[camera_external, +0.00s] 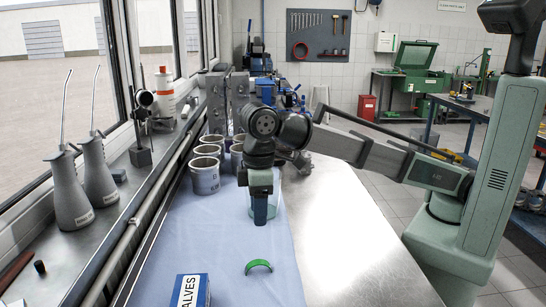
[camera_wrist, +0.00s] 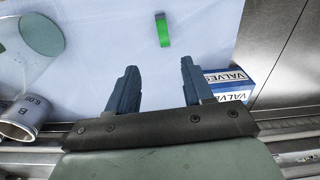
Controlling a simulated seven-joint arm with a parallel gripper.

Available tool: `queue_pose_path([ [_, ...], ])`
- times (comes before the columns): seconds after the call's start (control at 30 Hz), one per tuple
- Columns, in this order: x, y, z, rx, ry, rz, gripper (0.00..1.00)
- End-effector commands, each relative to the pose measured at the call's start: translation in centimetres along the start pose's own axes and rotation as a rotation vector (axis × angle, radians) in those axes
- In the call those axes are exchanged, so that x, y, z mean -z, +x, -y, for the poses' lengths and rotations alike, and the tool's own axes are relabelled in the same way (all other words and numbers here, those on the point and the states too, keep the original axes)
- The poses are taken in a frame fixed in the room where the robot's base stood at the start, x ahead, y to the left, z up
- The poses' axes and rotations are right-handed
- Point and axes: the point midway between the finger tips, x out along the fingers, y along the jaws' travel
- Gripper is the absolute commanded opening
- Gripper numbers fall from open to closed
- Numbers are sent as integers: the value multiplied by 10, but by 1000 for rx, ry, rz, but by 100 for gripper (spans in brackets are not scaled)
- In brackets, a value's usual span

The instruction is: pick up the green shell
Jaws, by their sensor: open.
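The green shell (camera_external: 259,264) is a small curved half-ring lying on the pale blue cloth, near the front in the external view. In the wrist view the green shell (camera_wrist: 163,31) lies beyond the fingertips, slightly right of the middle of the gap. My gripper (camera_wrist: 158,70) is open, with two dark blue fingers apart and nothing between them. In the external view my gripper (camera_external: 261,222) points down over the cloth, behind the shell and apart from it.
A blue and white VALVES box (camera_external: 192,290) stands at the front left of the cloth; it also shows beside the right finger in the wrist view (camera_wrist: 228,84). Several metal cylinders (camera_external: 205,176) stand behind. Cloth around the shell is clear.

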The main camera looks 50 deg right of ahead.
Motion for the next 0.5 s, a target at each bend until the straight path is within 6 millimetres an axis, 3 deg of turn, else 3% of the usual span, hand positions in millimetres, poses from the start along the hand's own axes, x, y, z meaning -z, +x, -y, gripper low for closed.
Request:
queue_pose_path([
  [0.17, -9, 7, 7, -15, -14, 29, 51],
  [0.5, -10, 61, 6, -14, -13, 29, 51],
])
